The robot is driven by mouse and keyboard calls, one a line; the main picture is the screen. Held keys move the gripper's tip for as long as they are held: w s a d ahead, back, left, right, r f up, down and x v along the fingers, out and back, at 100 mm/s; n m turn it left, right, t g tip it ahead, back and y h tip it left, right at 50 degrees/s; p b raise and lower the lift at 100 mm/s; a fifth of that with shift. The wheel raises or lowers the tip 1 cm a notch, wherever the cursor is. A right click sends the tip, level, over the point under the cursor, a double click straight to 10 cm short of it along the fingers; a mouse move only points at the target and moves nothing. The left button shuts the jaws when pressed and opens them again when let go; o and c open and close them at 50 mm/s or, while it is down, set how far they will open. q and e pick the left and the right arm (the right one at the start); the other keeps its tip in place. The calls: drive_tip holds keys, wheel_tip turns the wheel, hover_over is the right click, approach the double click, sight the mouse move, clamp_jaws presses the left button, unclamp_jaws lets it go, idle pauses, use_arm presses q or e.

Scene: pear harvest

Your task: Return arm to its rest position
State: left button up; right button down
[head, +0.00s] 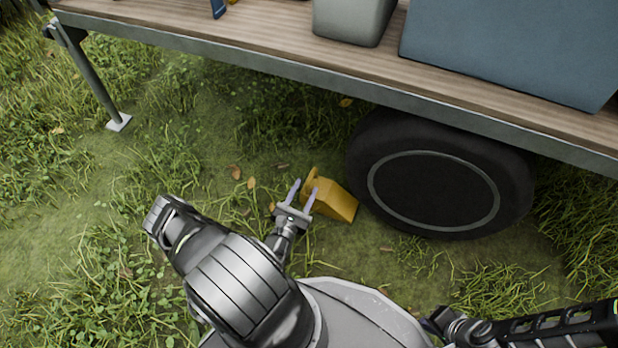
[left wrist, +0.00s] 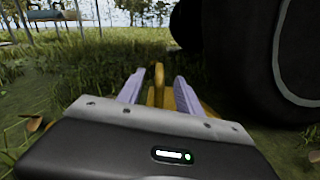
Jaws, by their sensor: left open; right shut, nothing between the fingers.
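My left gripper (head: 302,194) is low over the grass in front of the trailer wheel, its two pale lilac fingers apart. It also shows in the left wrist view (left wrist: 157,88), with the fingers open and nothing gripped. A yellow wheel chock (head: 338,200) lies on the ground just beyond the fingers, beside the tyre. In the left wrist view the chock's upright part (left wrist: 159,88) appears between the fingers, and the gripper body hides its lower part. I cannot tell whether a finger touches it.
The black tyre (head: 437,180) stands right of the chock, under the trailer's wooden deck (head: 250,35). A grey bin (head: 352,20) and a blue box (head: 515,50) stand on the deck. A metal support leg (head: 95,85) is at the left. Open grass lies left of my arm.

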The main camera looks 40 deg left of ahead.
use_arm(q)
drive_tip(key=shift+v, duration=0.85)
